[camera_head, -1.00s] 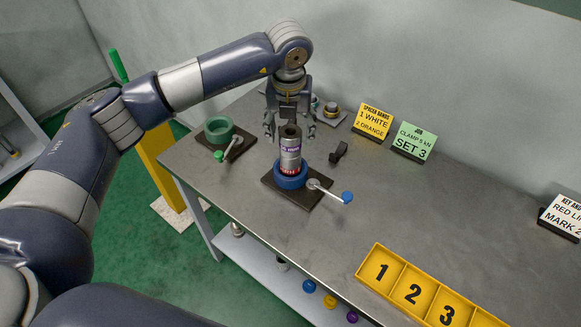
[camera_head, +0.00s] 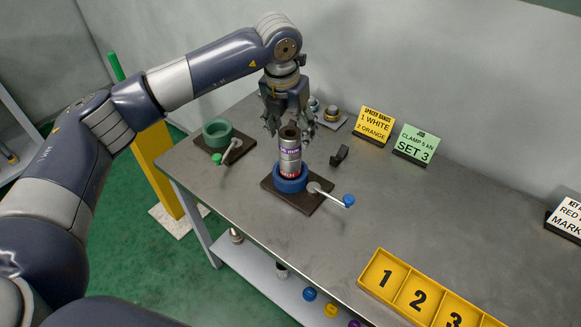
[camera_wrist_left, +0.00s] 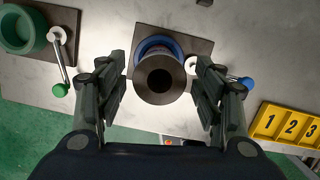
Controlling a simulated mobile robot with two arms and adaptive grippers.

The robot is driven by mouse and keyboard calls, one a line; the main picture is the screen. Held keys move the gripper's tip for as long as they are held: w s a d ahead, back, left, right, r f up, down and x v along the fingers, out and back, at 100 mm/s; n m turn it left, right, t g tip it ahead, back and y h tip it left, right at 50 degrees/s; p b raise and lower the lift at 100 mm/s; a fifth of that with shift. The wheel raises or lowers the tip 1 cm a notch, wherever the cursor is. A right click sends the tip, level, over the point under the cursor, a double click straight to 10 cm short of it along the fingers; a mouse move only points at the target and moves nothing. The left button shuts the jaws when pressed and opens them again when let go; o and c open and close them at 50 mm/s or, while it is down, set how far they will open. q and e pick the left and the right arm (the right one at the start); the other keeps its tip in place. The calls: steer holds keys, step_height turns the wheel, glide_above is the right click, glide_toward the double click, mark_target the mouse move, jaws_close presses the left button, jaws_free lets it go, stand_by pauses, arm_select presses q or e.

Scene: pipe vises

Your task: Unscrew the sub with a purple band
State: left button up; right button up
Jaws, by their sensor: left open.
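The sub (camera_head: 290,150) is a grey metal cylinder with a purple band and a red band low down. It stands upright in the blue pipe vise (camera_head: 291,184) on a dark base plate. My left gripper (camera_head: 290,132) is open and points down, with its fingertips around the level of the sub's top. In the left wrist view the sub's hollow top (camera_wrist_left: 160,80) lies between the two open fingers (camera_wrist_left: 160,90), with a gap on each side. The vise's blue-knobbed handle (camera_head: 347,200) sticks out to the right. My right gripper is not in view.
A green vise (camera_head: 217,133) stands behind to the left. A small black block (camera_head: 339,156) is right of the sub. Yellow (camera_head: 374,124) and green (camera_head: 411,144) signs stand at the back. A numbered yellow tray (camera_head: 381,273) sits at the front right. The table's middle is clear.

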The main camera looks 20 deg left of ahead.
arm_select(q)
steer(key=c, duration=1.2)
steer(key=n, duration=0.3)
steer(key=shift+n+y+b, duration=0.3)
steer(key=shift+b, duration=0.1)
steer(key=n, duration=0.3)
steer(key=shift+n+y, duration=0.3)
steer(key=shift+y, duration=0.1)
steer(key=n, duration=0.4)
steer(key=shift+g+y+b, duration=0.3)
steer(key=shift+b, duration=0.05)
steer(key=n, duration=0.3)
steer(key=shift+g, duration=0.3)
